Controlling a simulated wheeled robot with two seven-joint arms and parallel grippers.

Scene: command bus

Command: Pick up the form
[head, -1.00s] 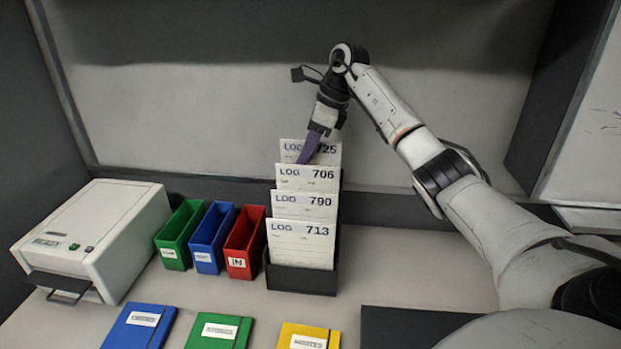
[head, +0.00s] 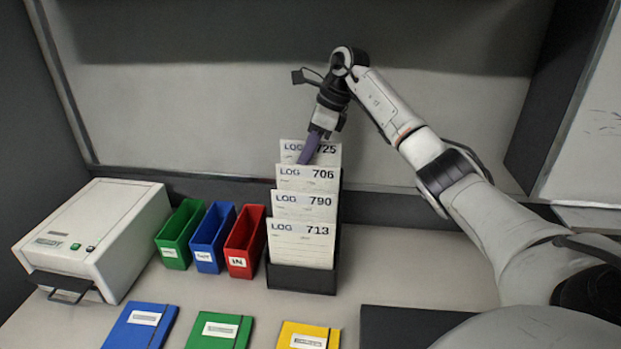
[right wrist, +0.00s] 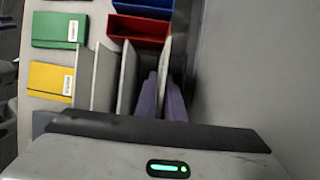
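Several white log forms stand upright in a black stepped rack (head: 302,279). From front to back they read 713 (head: 300,246), 790 (head: 305,206), 706 (head: 307,178) and 725 (head: 327,152). My right gripper (head: 309,150) points down at the rearmost form, 725, with a purple finger in front of its face, covering part of the print. In the right wrist view, the two purple fingers (right wrist: 162,98) lie close together on either side of the rearmost form (right wrist: 165,60). I cannot tell whether they press on it. My left gripper is not in view.
Green (head: 181,236), blue (head: 212,239) and red (head: 244,243) bins stand left of the rack, beside a white machine (head: 98,238). Blue (head: 140,328), green (head: 218,331) and yellow (head: 308,336) folders lie in front. A wall rises close behind the rack.

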